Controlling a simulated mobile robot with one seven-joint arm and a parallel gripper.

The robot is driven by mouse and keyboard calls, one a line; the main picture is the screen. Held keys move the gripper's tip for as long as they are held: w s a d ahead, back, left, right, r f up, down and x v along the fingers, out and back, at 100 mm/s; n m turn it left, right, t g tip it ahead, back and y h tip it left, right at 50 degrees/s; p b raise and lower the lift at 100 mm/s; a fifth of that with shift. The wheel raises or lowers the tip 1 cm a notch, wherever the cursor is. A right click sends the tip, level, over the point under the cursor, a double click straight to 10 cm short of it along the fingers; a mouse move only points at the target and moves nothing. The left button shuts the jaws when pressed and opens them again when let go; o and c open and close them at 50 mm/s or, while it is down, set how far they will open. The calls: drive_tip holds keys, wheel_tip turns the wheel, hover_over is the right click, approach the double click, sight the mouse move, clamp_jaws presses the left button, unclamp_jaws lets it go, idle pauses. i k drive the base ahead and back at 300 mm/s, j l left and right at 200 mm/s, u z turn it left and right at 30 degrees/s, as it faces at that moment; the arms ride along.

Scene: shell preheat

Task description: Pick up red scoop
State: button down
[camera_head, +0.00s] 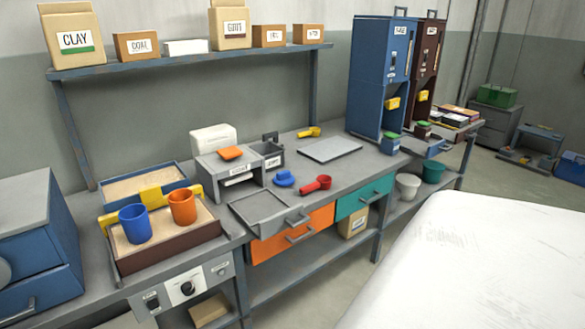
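The red scoop (318,184) lies on the grey workbench top (345,173), near its front edge. Its round bowl points right and its handle points left, towards the blue round-topped item (284,179) beside it. The two look close but apart. Nothing covers the scoop. A similar yellow scoop (310,132) lies farther back on the bench. My gripper is not in view.
A grey tray (262,208) lies left of the scoop, above the orange drawer (290,235). A flat grey plate (330,149) lies behind it. Blue (135,223) and orange (182,206) cups stand farther left. Tall blue (378,75) and brown dispensers stand right. Bench space right of the scoop is clear.

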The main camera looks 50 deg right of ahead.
sight(316, 186)
drive_tip(key=z, duration=1.7)
